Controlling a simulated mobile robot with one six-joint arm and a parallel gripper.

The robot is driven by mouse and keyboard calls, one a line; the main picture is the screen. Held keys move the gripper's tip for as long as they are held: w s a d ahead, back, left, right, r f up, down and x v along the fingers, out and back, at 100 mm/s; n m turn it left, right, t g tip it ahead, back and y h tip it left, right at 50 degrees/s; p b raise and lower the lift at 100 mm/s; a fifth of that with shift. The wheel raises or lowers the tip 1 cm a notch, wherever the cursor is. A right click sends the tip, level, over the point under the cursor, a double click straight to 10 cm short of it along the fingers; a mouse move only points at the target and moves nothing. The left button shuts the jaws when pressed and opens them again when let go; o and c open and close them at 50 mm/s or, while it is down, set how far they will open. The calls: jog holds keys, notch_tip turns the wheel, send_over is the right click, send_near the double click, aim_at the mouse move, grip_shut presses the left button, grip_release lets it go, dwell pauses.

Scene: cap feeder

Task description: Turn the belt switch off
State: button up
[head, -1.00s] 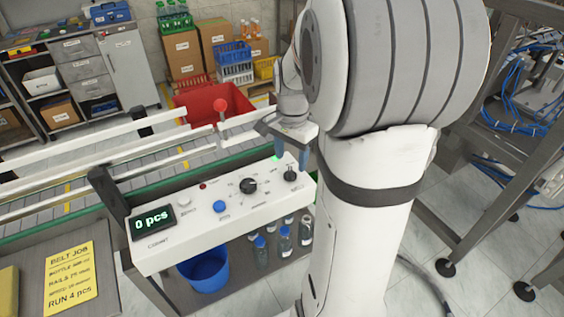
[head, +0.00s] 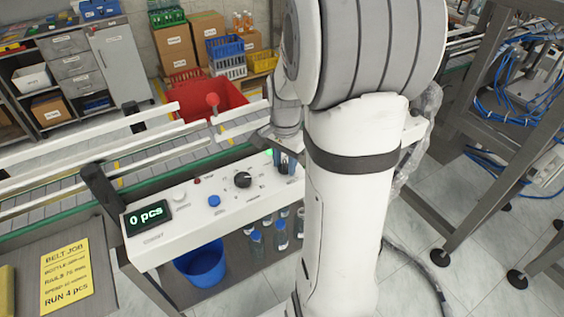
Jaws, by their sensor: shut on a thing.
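The white control panel (head: 160,240) runs along the front of the belt, with a display reading "0 pcs" (head: 147,216). My gripper (head: 287,163) is down at the panel's right end, partly hidden behind my own arm. Its bluish fingers are shut on the belt switch, a small dark lever there that the fingers and arm now cover. The switch's position cannot be made out. A green lamp (head: 268,153) shows lit just left of the fingers.
A black knob (head: 242,180), a blue button (head: 214,200) and a white button (head: 180,197) sit left of my gripper. A blue bucket (head: 203,264) and bottles (head: 257,243) are below the panel.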

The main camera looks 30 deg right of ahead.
jog(key=shift+c, duration=1.4)
jog(key=shift+a, duration=0.25)
jog(key=shift+c, duration=0.2)
jog(key=shift+d, duration=0.15)
jog(key=shift+d+r+n, duration=0.1)
jog(key=shift+n, duration=0.4)
jog(key=n, duration=0.4)
jog(key=n+b, duration=0.1)
jog(key=n, duration=0.2)
jog(key=shift+w+d, duration=0.1)
jog(key=shift+r+n, duration=0.1)
jog(key=shift+n, duration=1.9)
